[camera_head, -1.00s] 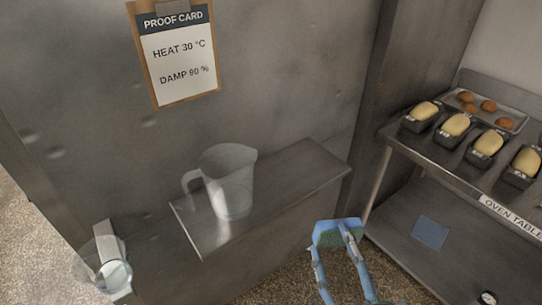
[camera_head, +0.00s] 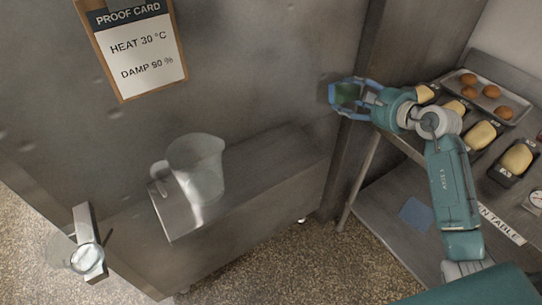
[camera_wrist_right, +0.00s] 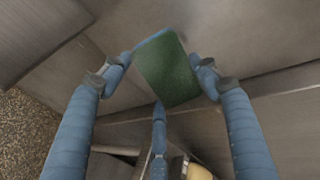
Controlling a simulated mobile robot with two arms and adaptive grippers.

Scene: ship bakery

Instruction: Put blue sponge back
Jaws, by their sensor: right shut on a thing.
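The blue sponge, with a green face (camera_head: 346,93), is held in my right gripper (camera_head: 343,96) in front of the steel cabinet, left of the oven table (camera_head: 358,190). In the right wrist view the sponge (camera_wrist_right: 168,68) is tilted between the fingers of the right gripper (camera_wrist_right: 160,72), its green face toward the camera and a blue edge at the top. A flat blue square (camera_head: 416,213) lies on the oven table's lower shelf. My left gripper is not in view.
A clear jug (camera_head: 197,168) stands on the steel ledge (camera_head: 265,165). A metal bracket with a clear cup (camera_head: 87,257) is at lower left. Loaf tins (camera_head: 508,168) and a tray of buns (camera_head: 497,103) sit on the oven table. The lower shelf around the blue square looks clear.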

